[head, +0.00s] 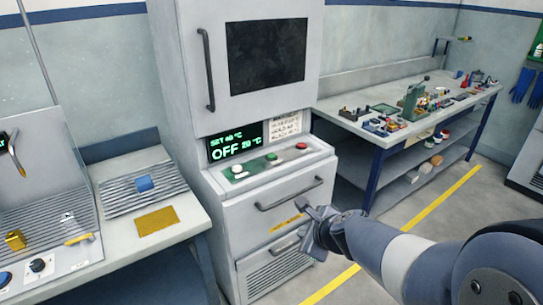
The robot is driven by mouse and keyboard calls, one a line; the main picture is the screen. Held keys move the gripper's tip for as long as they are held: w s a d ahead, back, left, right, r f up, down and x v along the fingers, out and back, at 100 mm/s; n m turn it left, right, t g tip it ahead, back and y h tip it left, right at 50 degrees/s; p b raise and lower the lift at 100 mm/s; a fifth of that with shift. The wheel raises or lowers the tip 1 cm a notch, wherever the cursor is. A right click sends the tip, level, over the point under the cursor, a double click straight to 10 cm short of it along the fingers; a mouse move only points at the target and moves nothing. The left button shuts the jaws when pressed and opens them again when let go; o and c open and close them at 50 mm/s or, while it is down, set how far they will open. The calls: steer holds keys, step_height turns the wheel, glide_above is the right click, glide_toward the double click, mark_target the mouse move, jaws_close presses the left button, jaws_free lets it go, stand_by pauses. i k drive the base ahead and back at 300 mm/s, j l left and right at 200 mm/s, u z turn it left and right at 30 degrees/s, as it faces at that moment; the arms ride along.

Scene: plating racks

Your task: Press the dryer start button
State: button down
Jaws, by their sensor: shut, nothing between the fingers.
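The dryer (175,75) is a tall pale grey cabinet with a dark window. Its display (235,141) reads OFF, 20 °C, with a set temperature above it. Below the display, a sloped panel carries a white button (237,169), a green button (271,157) and a red button (302,146). No start label is legible on them. My gripper (306,215) is shut and empty. It shows below and right of the panel, in front of the drawers, apart from the buttons.
A left bench holds a ribbed tray (115,194), a blue block (145,184) and a yellow mat (157,220). The dryer's drawer handle (290,194) sticks out below the panel. A right workbench (350,122) is crowded with small parts. Floor with a yellow line (440,214) is clear.

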mark_target(270, 155)
steer(key=i+j+z, duration=0.1)
steer(key=i+j, duration=0.2)
steer(key=i, duration=0.3)
steer(key=i+j+z, duration=0.1)
steer(key=i+j, duration=0.3)
steer(key=i, duration=0.15)
steer(key=i+j+z, duration=0.1)
steer(key=i+j, duration=0.3)
steer(key=i, duration=0.15)
